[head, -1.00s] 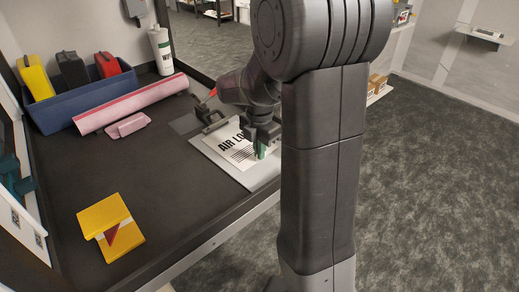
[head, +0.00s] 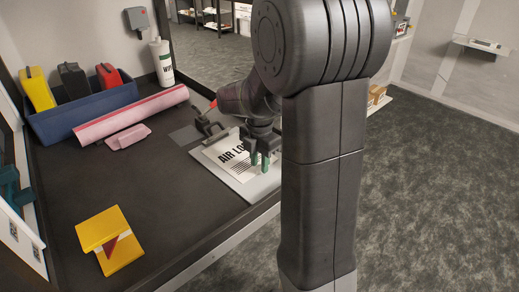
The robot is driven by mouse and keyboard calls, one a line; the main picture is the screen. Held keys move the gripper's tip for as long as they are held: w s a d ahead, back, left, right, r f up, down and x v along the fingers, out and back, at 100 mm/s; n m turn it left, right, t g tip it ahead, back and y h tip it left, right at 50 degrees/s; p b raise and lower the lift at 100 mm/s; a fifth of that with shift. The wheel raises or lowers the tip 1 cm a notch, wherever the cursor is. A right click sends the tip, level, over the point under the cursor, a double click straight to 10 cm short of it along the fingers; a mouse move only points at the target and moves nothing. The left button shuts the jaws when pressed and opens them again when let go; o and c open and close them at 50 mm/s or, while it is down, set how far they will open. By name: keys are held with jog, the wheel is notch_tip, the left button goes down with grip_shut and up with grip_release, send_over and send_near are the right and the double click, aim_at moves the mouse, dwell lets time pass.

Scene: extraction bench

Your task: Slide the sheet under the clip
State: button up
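The white sheet (head: 229,157), printed with large black letters starting "AIR LO" and smaller lines of text, lies on a light grey board (head: 246,191) at the right edge of the bench. The dark clip (head: 208,128), with a red-tipped lever, stands at the far left end of the board. The sheet's far edge lies close to the clip; I cannot tell whether any of it is under the jaw. My gripper (head: 259,163) points down over the sheet's right part. My arm hides the sheet's far right corner.
A blue bin (head: 82,119) with yellow, black and red holders stands at the back left. A yellow folder (head: 109,240) lies at front left. The bench middle is clear.

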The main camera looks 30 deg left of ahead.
notch_tip(320, 180, up, 13)
jog(key=shift+r, duration=0.2)
jog(key=shift+f, duration=0.1)
notch_tip(320, 180, down, 14)
jog(key=shift+r, duration=0.3)
dwell(0.6)
jog(key=shift+r, duration=0.1)
